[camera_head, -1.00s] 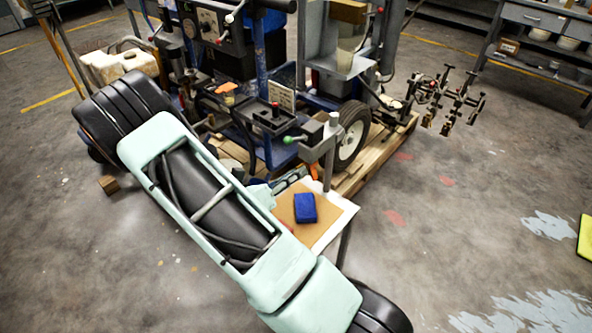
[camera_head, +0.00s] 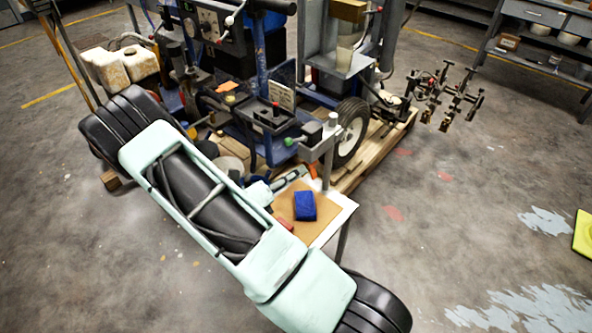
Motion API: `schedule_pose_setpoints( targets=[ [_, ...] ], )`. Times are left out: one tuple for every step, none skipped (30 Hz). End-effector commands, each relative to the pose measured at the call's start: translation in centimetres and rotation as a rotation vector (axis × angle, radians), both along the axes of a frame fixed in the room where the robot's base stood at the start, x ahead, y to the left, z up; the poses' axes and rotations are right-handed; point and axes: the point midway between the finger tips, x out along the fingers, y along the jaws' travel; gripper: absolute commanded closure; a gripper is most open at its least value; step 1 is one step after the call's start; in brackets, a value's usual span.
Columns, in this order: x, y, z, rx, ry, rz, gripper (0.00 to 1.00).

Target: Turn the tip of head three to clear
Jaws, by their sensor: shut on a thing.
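The line striper (camera_head: 268,110) stands on a wooden pallet at the top middle. A cluster of dark spray heads with brass-coloured tips (camera_head: 443,122) hangs on its right side, over bare floor. The heads are small here; I cannot tell which is head three or how its tip is turned. My mint-green arm crosses the picture from upper left to lower right, well apart from these heads. My gripper is not in view, and nothing held by it shows.
A small table (camera_head: 343,208) holds a brown board, a blue sponge (camera_head: 305,205) and a post-mounted fixture (camera_head: 325,145) beside my arm. A wheel (camera_head: 351,132) and the pallet (camera_head: 385,152) edge lie behind. Shelving (camera_head: 540,50) stands at upper right.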

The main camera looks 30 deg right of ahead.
Motion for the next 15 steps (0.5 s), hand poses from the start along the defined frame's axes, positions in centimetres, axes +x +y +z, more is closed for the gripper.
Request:
schedule_pose_setpoints(
  targets=[
    [-0.09, -0.13, 0.32, -0.016, 0.032, -0.003, 1.00],
    [-0.11, -0.13, 0.31, -0.022, 0.054, -0.004, 1.00],
    [-0.14, -0.15, 0.30, -0.033, 0.082, -0.004, 1.00],
    [-0.14, -0.15, 0.31, -0.040, 0.102, -0.004, 1.00],
    [-0.13, -0.15, 0.32, -0.047, 0.122, -0.005, 1.00],
    [-0.12, -0.15, 0.31, -0.058, 0.154, -0.005, 1.00],
    [-0.13, -0.15, 0.29, -0.067, 0.179, -0.005, 1.00],
    [-0.14, -0.16, 0.29, -0.076, 0.202, -0.005, 1.00],
    [-0.14, -0.17, 0.31, -0.088, 0.235, -0.005, 1.00],
    [-0.13, -0.16, 0.30, -0.098, 0.263, -0.005, 1.00],
    [-0.12, -0.16, 0.30, -0.108, 0.290, -0.004, 1.00],
    [-0.11, -0.16, 0.30, -0.122, 0.326, -0.004, 1.00],
    [-0.11, -0.16, 0.31, -0.133, 0.356, -0.004, 1.00],
    [-0.12, -0.18, 0.33, -0.144, 0.388, -0.004, 1.00],
    [-0.14, -0.18, 0.30, -0.159, 0.425, -0.006, 1.00]
  ],
)
